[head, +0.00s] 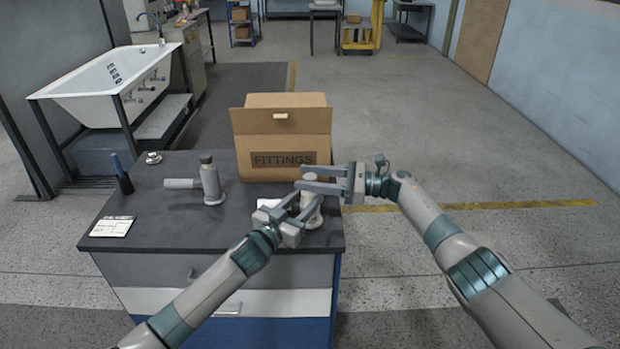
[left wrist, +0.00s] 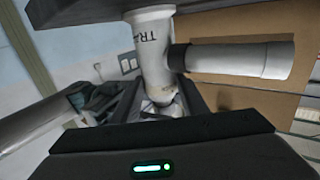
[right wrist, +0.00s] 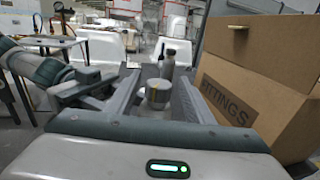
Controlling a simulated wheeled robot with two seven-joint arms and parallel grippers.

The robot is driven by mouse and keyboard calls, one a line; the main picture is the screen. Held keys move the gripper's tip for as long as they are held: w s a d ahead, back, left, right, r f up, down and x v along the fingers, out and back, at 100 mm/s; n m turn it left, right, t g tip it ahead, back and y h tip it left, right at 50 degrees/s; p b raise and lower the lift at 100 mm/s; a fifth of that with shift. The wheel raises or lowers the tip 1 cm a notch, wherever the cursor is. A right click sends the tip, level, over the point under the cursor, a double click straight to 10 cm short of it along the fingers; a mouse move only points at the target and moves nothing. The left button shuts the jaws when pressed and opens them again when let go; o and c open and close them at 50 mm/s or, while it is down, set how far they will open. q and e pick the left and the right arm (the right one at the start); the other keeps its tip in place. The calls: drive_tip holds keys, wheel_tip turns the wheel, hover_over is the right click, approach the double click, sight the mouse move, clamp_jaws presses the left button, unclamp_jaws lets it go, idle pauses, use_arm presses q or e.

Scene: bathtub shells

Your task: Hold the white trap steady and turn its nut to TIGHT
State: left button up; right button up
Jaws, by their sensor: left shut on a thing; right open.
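The white trap (head: 310,214) stands upright at the right front of the dark bench. In the left wrist view its body (left wrist: 155,55) carries black lettering, and a grey side pipe (left wrist: 235,58) sticks out. My left gripper (head: 303,205) is shut on the trap's body. My right gripper (head: 325,181) is open, level with the trap's top. In the right wrist view its fingers lie on either side of the round nut (right wrist: 158,94), with gaps showing. I cannot read any mark on the nut.
A cardboard FITTINGS box (head: 283,140) stands close behind the grippers. A grey trap-like fitting (head: 211,181), a dark blue-topped bottle (head: 122,178), a small metal part (head: 153,157) and a card (head: 112,227) are on the bench's left. A bathtub (head: 110,85) stands behind at left.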

drive_tip(key=s+d, duration=0.2)
drive_tip(key=d, duration=1)
drive_tip(key=shift+s+a+f, duration=0.1)
drive_tip(key=shift+a+f, duration=0.05)
drive_tip(key=shift+a, duration=0.05)
drive_tip(key=shift+s+a+r+m+t+h, duration=0.1)
drive_tip(key=shift+s+a+m+t+h, duration=0.35)
drive_tip(key=shift+a+m+t, duration=0.5)
drive_tip(key=shift+s+a+r+m+t+h, duration=0.1)
drive_tip(key=shift+s+a+m+t+h, duration=0.4)
drive_tip(key=shift+t, duration=0.75)
drive_tip(key=shift+s+a+r+m+t+h, duration=0.1)
drive_tip(key=shift+s+a+m+t+h, duration=0.2)
drive_tip(key=shift+a+m+t, duration=0.7)
drive_tip(key=shift+w, duration=0.1)
drive_tip(key=x, duration=1.1)
drive_tip(key=shift+w+a, duration=0.3)
